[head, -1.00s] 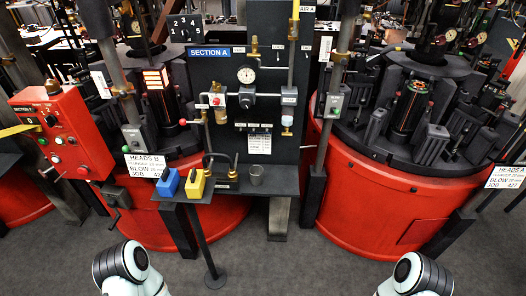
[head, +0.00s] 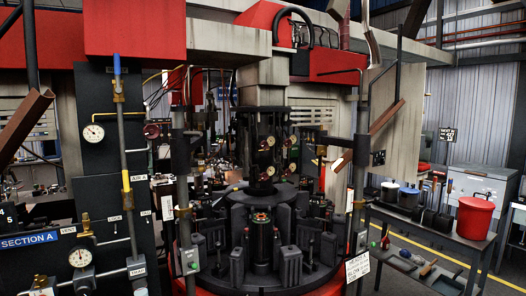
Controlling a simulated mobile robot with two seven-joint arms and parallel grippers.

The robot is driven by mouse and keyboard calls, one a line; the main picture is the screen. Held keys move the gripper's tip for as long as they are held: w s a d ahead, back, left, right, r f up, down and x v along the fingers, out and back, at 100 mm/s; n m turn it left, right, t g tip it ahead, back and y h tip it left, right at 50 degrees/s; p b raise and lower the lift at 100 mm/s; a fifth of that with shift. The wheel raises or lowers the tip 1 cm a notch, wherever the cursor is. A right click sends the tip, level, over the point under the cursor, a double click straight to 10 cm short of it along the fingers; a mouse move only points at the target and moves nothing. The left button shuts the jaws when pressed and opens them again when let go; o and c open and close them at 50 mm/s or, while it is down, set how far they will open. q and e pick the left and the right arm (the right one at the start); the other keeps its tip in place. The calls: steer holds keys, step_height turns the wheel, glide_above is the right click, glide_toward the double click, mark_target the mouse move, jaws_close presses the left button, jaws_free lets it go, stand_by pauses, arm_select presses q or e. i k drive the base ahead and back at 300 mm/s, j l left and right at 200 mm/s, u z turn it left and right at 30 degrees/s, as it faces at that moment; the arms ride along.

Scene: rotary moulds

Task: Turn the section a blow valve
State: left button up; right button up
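The section A panel (head: 104,155) stands at the left of the head view, dark and upright, with a blue SECTION A sign (head: 30,240) cut by the left edge. A vertical grey air pipe (head: 131,215) with a yellow AIR A tag (head: 126,182) runs down it. A brass fitting with a blue part (head: 117,67) sits high on the pipe. A round gauge (head: 80,257) and a smaller upper gauge (head: 93,132) are on the panel. Small labels are too blurred to pick out the blow valve surely. The panel's lower part is out of frame. Neither gripper is in view.
The rotary mould machine (head: 262,225) with dark moulds fills the middle. A white job card (head: 357,267) hangs at its right. A side table (head: 440,235) at the right holds a red bucket (head: 476,217) and several pots. Yellow-lined floor shows beyond it.

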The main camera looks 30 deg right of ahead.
mark_target(264, 145)
steer(key=z, duration=1.25)
